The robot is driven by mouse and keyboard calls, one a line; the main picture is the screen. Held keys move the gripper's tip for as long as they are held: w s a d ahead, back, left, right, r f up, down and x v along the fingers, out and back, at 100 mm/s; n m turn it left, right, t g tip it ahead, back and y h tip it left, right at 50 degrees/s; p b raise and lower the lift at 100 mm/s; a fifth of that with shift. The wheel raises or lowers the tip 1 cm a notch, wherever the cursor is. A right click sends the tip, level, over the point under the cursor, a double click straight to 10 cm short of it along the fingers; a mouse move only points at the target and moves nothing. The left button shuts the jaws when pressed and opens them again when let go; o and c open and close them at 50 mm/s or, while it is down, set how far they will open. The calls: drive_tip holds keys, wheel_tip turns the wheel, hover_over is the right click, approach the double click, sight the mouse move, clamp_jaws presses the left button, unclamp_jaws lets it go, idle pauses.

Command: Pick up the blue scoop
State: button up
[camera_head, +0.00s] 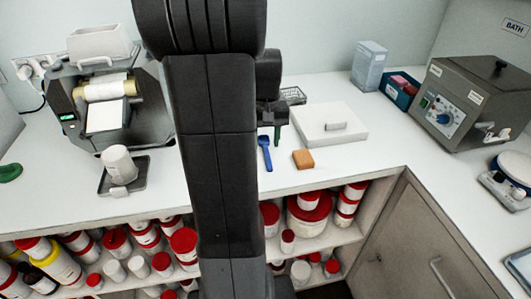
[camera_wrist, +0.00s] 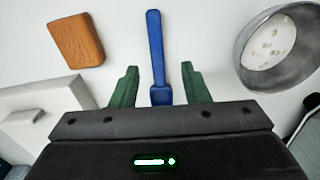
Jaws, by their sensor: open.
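The blue scoop (camera_head: 265,152) lies on the white counter, just right of my arm in the head view. In the wrist view the blue scoop (camera_wrist: 155,48) lies between my two green fingers, its handle pointing away and its wider end close to the gripper body. My gripper (camera_wrist: 156,84) is open, one finger to each side of the scoop with a gap on both sides. In the head view my gripper (camera_head: 272,136) is partly hidden and shows just behind the scoop. I cannot tell its exact height above the counter.
An orange-brown block (camera_head: 303,159) lies right of the scoop, with a white lidded box (camera_head: 345,132) behind it. A round metal pan (camera_wrist: 252,40) shows at the wrist view's right. A mill machine (camera_head: 78,107) stands at left, and a grey bath (camera_head: 440,115) at right. Shelves of tubs lie below.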

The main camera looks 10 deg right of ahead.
sight(267, 155)
drive_tip(key=f, duration=0.4)
drive_tip(key=shift+d+f, duration=0.15)
drive_tip(key=shift+d, duration=0.05)
clamp_jaws()
